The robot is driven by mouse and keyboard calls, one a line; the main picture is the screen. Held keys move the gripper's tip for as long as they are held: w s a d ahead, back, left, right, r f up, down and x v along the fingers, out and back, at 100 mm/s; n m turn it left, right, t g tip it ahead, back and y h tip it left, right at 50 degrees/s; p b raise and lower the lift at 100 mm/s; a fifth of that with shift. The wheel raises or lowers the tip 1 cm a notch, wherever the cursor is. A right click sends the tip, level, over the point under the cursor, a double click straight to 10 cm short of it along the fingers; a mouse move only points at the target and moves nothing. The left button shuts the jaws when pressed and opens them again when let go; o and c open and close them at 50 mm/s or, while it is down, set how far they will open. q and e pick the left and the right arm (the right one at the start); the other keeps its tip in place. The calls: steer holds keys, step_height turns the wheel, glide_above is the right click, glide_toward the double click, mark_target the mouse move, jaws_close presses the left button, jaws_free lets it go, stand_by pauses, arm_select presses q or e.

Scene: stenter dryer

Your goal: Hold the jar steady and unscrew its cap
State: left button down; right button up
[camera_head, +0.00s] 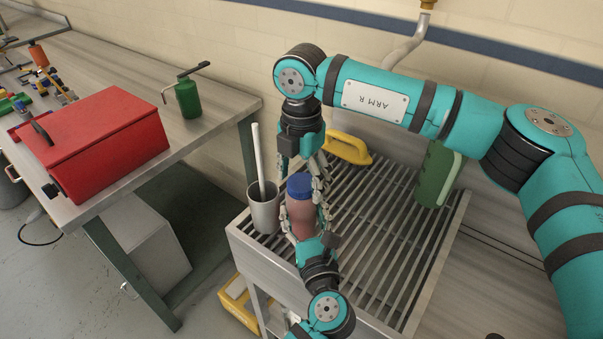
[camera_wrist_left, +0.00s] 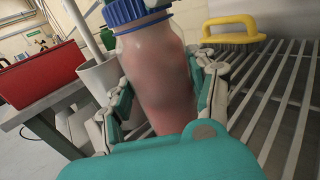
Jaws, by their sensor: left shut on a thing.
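The jar (camera_head: 299,217) is a reddish-brown translucent bottle with a blue cap (camera_head: 299,184), upright over the slatted metal rack. My left gripper (camera_head: 304,222) comes from below in the head view and is shut on the jar's body, one finger on each side. In the left wrist view the jar (camera_wrist_left: 160,78) stands between the fingers, with the ribbed blue cap (camera_wrist_left: 137,13) cut off at the top edge. My right gripper (camera_head: 301,172) is at the cap from above and behind, its fingers spread wider than the cap. Contact with the cap cannot be made out.
A grey cup (camera_head: 263,212) with a white stick stands close left of the jar. A yellow-handled brush (camera_head: 347,147) and a green container (camera_head: 437,174) are behind on the rack (camera_head: 385,240). A red toolbox (camera_head: 95,145) and green oil can (camera_head: 188,98) stand on the left bench.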

steer(key=c, duration=1.2)
steer(key=n, duration=1)
steer(key=shift+r+n, duration=0.1)
steer(key=shift+n, duration=0.2)
steer(key=n, duration=0.3)
steer(key=o, duration=1.3)
steer(key=shift+c, duration=0.2)
